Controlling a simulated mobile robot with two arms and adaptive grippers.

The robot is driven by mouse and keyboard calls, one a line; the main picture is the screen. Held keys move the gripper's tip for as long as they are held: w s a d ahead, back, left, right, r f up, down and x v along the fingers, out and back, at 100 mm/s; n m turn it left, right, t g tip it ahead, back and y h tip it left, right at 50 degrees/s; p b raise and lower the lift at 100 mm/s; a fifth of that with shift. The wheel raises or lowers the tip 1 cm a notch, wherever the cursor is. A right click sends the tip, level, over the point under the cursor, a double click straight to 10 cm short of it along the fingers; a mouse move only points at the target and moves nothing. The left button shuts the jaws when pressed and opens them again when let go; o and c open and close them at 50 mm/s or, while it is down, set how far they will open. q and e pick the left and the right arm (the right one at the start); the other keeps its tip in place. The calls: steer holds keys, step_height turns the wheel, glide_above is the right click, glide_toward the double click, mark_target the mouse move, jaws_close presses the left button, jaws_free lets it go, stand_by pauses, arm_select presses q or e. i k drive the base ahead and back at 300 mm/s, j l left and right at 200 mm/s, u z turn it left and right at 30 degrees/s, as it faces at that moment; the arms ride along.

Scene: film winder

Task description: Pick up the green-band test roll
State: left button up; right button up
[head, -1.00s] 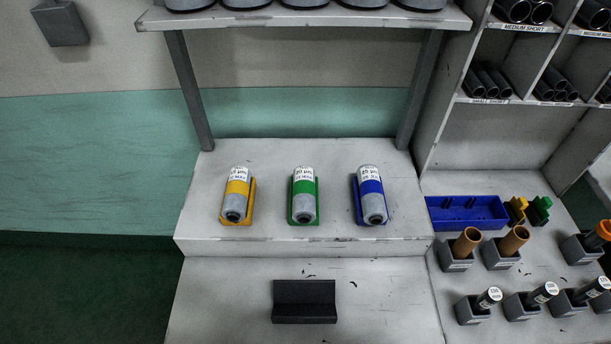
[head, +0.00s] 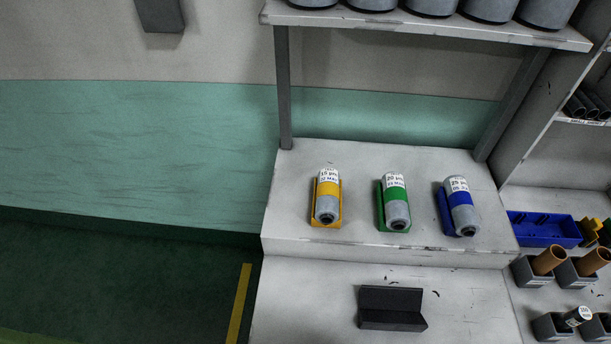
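The green-band test roll (head: 396,208) is a grey roll with a white label and a green band. It lies in a green cradle (head: 380,222) on the raised step of the bench, in the middle of three rolls. The yellow-band roll (head: 327,203) lies in a yellow cradle to its left. The blue-band roll (head: 462,211) lies in a blue cradle to its right. Neither of my grippers is in the head view.
A black angled block (head: 391,308) sits on the lower bench in front. A shelf (head: 430,24) with large grey rolls stands above on posts. A blue tray (head: 543,230) and grey holders with brown tubes (head: 549,260) are at right. Green floor is open at left.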

mark_target(396, 213)
steer(key=l, duration=1.7)
